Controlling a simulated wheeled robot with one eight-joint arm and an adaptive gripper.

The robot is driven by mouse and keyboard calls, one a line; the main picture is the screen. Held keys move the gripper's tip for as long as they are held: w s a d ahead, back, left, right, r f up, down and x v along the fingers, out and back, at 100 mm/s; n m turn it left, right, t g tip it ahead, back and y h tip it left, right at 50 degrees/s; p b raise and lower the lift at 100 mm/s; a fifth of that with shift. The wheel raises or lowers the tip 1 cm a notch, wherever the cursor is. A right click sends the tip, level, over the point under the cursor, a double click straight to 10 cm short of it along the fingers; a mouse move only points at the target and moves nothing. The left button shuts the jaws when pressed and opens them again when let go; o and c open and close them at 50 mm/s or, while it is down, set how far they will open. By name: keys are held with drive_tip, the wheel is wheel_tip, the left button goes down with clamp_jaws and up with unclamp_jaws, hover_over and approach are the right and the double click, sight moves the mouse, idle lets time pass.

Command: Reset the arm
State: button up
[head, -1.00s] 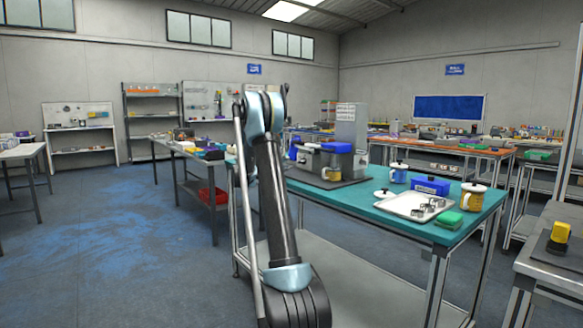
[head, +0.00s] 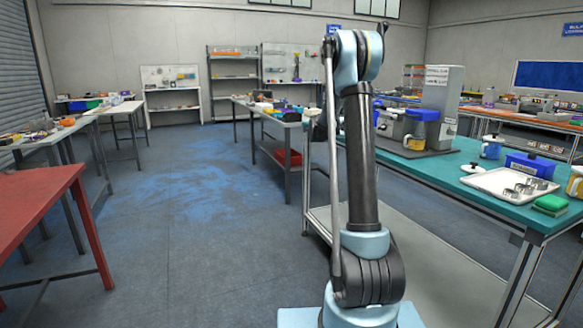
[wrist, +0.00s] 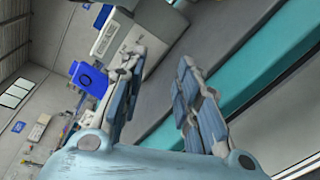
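My arm stands upright in the head view, its black and pale blue links rising in front of the green-topped workbench. In the wrist view my gripper (wrist: 160,75) shows two grey-blue fingers with a clear gap between them and nothing held. In the head view the gripper is hidden behind my arm. The wrist picture is tilted, with the bench's machine at upper left beyond the fingers.
A red table (head: 35,200) stands at left. Open floor lies between.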

drive_tip(key=s+a+f+m+g+y, duration=0.1)
drive_tip(key=s+a+f+m+y, duration=0.1)
drive_tip(key=s, duration=0.8)
drive_tip(key=s+a+f+m+y, duration=0.1)
drive_tip(key=s+a+y, duration=0.15)
drive_tip(key=s, duration=0.75)
drive_tip(key=s+a+f+m+g+y, duration=0.1)
drive_tip(key=s+a+f+m+y, duration=0.15)
drive_tip(key=s, duration=0.75)
drive_tip(key=s+a+f+m+y, duration=0.1)
drive_tip(key=s+a+f, duration=0.3)
drive_tip(key=s, duration=0.4)
drive_tip(key=s+a+f+m+y, duration=0.1)
drive_tip(key=s+a+f+y, duration=0.3)
drive_tip(key=s, duration=0.5)
drive_tip(key=s+a+f+m+g+y, duration=0.1)
drive_tip(key=s+a+f+y, duration=0.2)
drive_tip(key=s+a+f, duration=0.2)
drive_tip(key=s+f, duration=0.3)
drive_tip(key=s, duration=0.1)
drive_tip(key=shift+s+a, duration=0.2)
drive_tip(key=shift+a, duration=0.05)
drive_tip(key=shift+f, duration=0.1)
drive_tip(key=shift+w+f, duration=0.2)
drive_tip(key=shift+w, duration=0.25)
drive_tip(key=shift+s+d, duration=0.1)
drive_tip(key=shift+d, duration=0.05)
